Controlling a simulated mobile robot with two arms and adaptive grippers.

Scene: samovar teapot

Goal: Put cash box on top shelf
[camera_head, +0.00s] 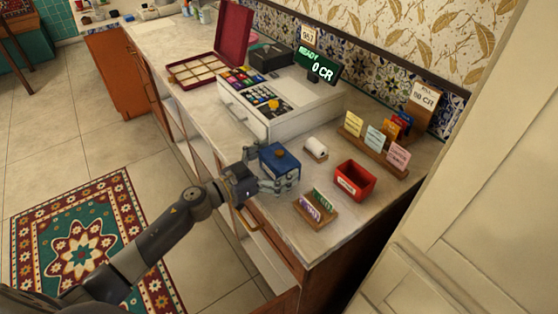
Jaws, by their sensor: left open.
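A small blue box (281,158), which looks like the cash box, stands on the marble counter (310,240) near its front edge. My left gripper (264,173) is open at the box's left side, with its fingers pointing at the box. One finger is by the box's back left corner and the other is low along its front side. I cannot tell whether the fingers touch it. My right gripper is not in view. No shelf that I can identify as the top shelf shows.
A white cash register (300,106) stands behind the box. A red tray (355,181), a paper roll (315,148) and card holders (316,208) (376,148) stand to the right. A pale cabinet (470,190) rises at the right. An open drawer lies below the counter edge.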

